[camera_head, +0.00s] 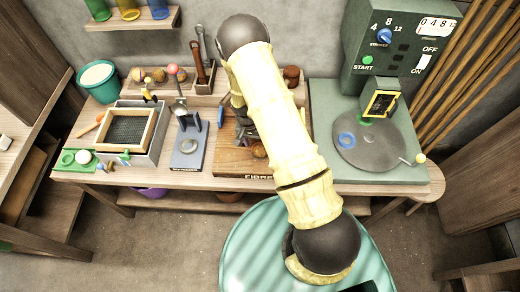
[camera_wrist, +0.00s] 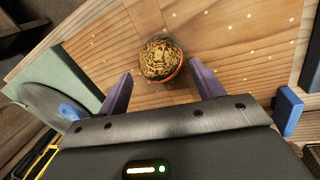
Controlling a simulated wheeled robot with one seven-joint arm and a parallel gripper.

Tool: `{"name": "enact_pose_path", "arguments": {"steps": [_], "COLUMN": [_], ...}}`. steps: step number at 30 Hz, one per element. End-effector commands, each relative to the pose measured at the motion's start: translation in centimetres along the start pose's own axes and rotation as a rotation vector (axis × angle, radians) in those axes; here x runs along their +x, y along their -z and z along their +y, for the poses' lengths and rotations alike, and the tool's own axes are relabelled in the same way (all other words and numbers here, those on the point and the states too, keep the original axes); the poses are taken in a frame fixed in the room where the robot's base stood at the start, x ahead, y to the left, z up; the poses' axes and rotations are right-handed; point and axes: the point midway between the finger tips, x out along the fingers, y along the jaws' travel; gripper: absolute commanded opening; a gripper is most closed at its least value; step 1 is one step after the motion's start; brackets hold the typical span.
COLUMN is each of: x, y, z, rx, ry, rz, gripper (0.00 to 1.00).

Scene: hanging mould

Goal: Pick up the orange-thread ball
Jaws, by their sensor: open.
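A round ball (camera_wrist: 158,58) with tangled yellow-orange and dark threads shows in the wrist view, with an orange-brown rim at its lower right. It rests on or in something on the wooden board (camera_wrist: 225,45); I cannot tell which. My gripper (camera_wrist: 161,70) is open, with one purple finger on each side of the ball's near edge. Neither finger visibly touches it. In the head view my arm hides most of the gripper, and a small brown round thing (camera_head: 259,149) shows beside it on the board (camera_head: 232,160) marked "FIBRE".
A green machine with a grey turntable (camera_head: 372,142) and a blue ring stands right of the board. A grey press (camera_head: 188,148) and a framed screen (camera_head: 128,130) stand to its left. Several balls lie in a rack (camera_head: 158,76) behind.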

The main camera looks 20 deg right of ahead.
Motion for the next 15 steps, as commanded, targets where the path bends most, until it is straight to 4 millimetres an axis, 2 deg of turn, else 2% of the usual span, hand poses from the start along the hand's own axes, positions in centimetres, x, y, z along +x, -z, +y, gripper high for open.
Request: {"name": "enact_pose_path", "arguments": {"steps": [9,15], "x": [3.5,4.3], "y": [0.0,0.1], "z": [0.1,0.0], "rx": [0.000,0.000], "ry": [-0.001,0.001], "rz": [-0.002,0.001], "gripper": [0.67,0.67]}}
